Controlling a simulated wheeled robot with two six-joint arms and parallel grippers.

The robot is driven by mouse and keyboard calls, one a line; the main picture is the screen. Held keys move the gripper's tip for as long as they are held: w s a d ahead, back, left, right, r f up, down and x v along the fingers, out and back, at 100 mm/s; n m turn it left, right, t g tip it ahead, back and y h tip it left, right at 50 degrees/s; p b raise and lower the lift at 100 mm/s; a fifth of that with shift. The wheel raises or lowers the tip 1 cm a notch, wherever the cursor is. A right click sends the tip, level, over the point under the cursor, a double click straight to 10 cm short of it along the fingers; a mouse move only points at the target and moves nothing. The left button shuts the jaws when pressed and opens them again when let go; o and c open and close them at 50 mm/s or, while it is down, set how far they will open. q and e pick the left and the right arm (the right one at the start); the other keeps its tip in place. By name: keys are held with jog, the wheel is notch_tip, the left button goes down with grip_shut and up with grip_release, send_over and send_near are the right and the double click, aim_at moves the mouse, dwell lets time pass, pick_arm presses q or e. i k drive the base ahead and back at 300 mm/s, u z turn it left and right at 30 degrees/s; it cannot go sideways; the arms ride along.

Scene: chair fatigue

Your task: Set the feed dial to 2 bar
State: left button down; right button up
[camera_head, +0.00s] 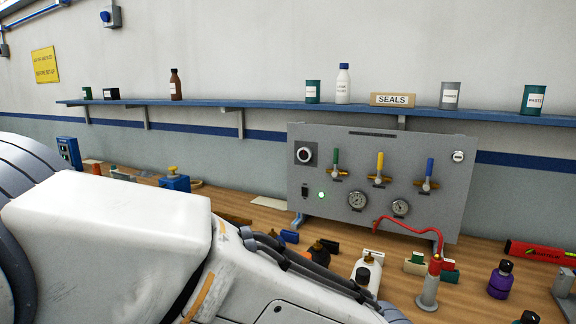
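A grey panel (450,205) stands on the bench against the wall. A round dial with a dark ring and light centre (304,156) is at its upper left; it may be the feed dial, but its markings are too small to read. Two gauges, a left one (358,200) and a right one (401,207), sit low on the panel; I cannot read their needles. A green lamp (321,195) is lit near a small dark switch (305,191). My white arm fills the lower left foreground. Neither gripper shows.
Green (336,160), yellow (380,164) and blue (429,170) valve handles point up. A red hose (415,226) leads to a stand (428,290). Bottles, including a white one (368,270) and a purple one (500,280), crowd the bench. A blue shelf (270,106) runs above.

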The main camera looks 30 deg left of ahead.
aim_at(304, 154)
jog(key=z, duration=0.15)
jog(key=k, duration=0.1)
jog(key=u, duration=1)
